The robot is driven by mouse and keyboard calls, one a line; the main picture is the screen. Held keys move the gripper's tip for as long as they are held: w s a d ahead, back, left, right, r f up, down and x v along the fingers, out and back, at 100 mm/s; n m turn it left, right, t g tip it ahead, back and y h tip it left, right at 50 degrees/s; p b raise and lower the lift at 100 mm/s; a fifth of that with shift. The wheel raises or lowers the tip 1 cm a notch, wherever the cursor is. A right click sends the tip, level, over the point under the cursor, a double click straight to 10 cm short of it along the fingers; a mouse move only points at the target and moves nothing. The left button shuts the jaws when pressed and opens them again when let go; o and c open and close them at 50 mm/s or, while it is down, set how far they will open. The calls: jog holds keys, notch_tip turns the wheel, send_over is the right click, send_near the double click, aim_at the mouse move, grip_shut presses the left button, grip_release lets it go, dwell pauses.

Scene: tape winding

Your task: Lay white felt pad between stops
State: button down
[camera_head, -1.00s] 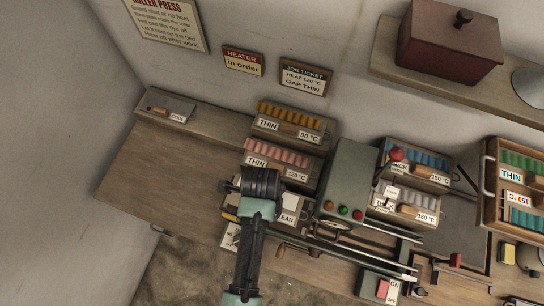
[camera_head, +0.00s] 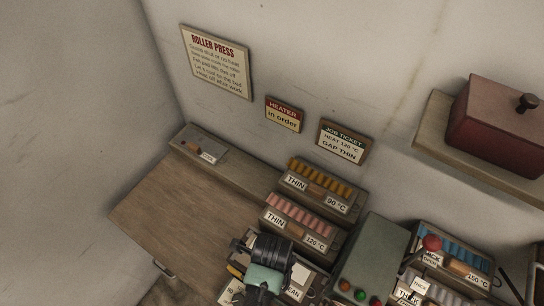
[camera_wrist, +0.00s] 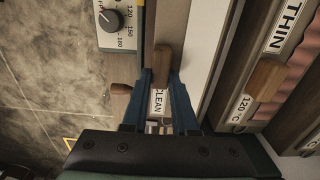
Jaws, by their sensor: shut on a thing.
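In the wrist view, my gripper (camera_wrist: 162,78) has its two blue fingers on either side of a brown wooden handle (camera_wrist: 163,58) and is shut on it. The handle belongs to a tray front with a CLEAN label (camera_wrist: 158,102), partly hidden between the fingers. A plain white surface (camera_wrist: 204,45), which may be the white felt pad, lies just right of the handle. A white patch (camera_head: 300,273) also shows beside my gripper (camera_head: 262,268) in the head view, where my fingertips are hidden. I cannot make out the stops.
Trays marked THIN 90 °C (camera_head: 318,186) and THIN 120 °C (camera_head: 297,222) stand behind my gripper. The green press housing (camera_head: 372,262) is close on the right. The left part of the wooden bench (camera_head: 185,215) is clear. A dial (camera_wrist: 113,20) shows in the wrist view.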

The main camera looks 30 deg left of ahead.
jog(key=shift+f, duration=0.3)
jog(key=c, duration=0.7)
grip_release()
jog(key=shift+r, duration=0.15)
notch_tip(320, 180, up, 13)
